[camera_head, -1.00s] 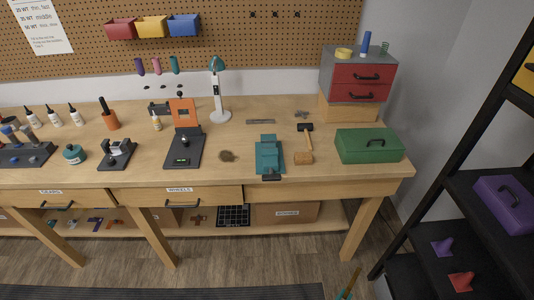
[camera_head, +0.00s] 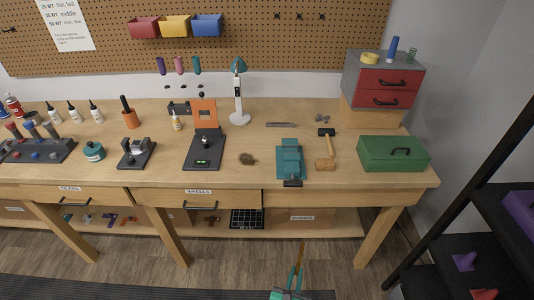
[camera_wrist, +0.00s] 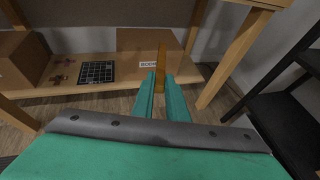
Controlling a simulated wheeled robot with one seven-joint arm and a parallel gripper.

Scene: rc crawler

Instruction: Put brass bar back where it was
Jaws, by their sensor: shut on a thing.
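The brass bar (camera_wrist: 161,62) stands out between the two teal fingers of my gripper (camera_wrist: 160,84) in the wrist view, pointing away from the camera. My gripper is shut on it. In the head view, my gripper (camera_head: 295,271) is low at the bottom, in front of the workbench and below its top, with the brass bar (camera_head: 300,254) upright in it. The bar touches nothing else that I can see.
The workbench (camera_head: 355,187) carries a teal vise (camera_head: 290,160), a mallet (camera_head: 326,150), a green toolbox (camera_head: 393,153) and a press (camera_head: 204,145). Its lower shelf (camera_wrist: 90,88) holds a cardboard box (camera_wrist: 148,42) and a black grid tray (camera_wrist: 97,72). A black rack (camera_head: 440,235) stands right.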

